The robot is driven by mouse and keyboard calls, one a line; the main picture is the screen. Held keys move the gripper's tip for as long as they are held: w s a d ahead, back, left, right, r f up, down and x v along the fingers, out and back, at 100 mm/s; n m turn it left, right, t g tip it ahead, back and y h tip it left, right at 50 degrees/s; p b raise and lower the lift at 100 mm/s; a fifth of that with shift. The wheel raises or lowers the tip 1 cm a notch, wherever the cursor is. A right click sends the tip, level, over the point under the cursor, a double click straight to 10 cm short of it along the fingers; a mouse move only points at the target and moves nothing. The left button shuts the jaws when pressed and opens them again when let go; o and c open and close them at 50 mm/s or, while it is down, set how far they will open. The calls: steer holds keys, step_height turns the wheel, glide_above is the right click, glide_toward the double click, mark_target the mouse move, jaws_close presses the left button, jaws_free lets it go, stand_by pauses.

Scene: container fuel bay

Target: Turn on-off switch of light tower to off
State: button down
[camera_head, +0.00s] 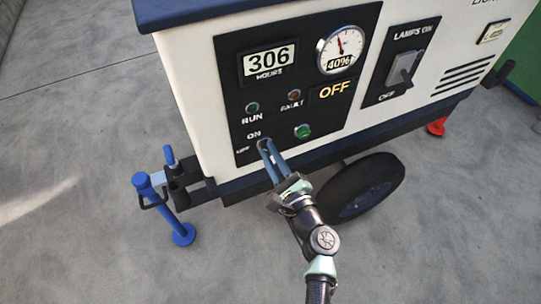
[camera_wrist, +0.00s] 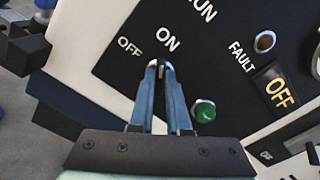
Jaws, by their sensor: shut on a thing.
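The light tower (camera_head: 200,130) is a white cabinet with a black control panel (camera_head: 235,112). Its on-off switch (camera_wrist: 160,69) is a small knob below the ON and OFF labels, mostly hidden by my fingertips. My gripper (camera_head: 264,145) reaches the panel's lower left with its two blue-grey fingers closed around the knob. It also shows in the wrist view (camera_wrist: 161,68). The knob's exact angle is hard to tell. The display (camera_head: 335,89) reads OFF in yellow.
A green button (camera_head: 302,131) sits just right of my fingers. The RUN (camera_head: 252,107) and FAULT (camera_head: 294,95) lamps look dark. A lamps lever (camera_head: 403,69) is further right. A wheel (camera_head: 362,187) and a blue jack (camera_head: 148,190) stand below; the concrete floor (camera_head: 80,250) is clear.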

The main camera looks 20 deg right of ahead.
steer(key=n+b, duration=0.2)
steer(key=n, duration=0.1)
steer(key=n+b, duration=0.6)
steer(key=n, duration=0.1)
steer(key=shift+f, duration=0.25)
steer(key=shift+n, duration=0.4)
steer(key=c, duration=0.9)
jaws_free()
steer(key=shift+r, duration=0.1)
steer(key=s+p, duration=0.1)
steer(key=s, duration=1.2)
steer(key=shift+d, duration=0.15)
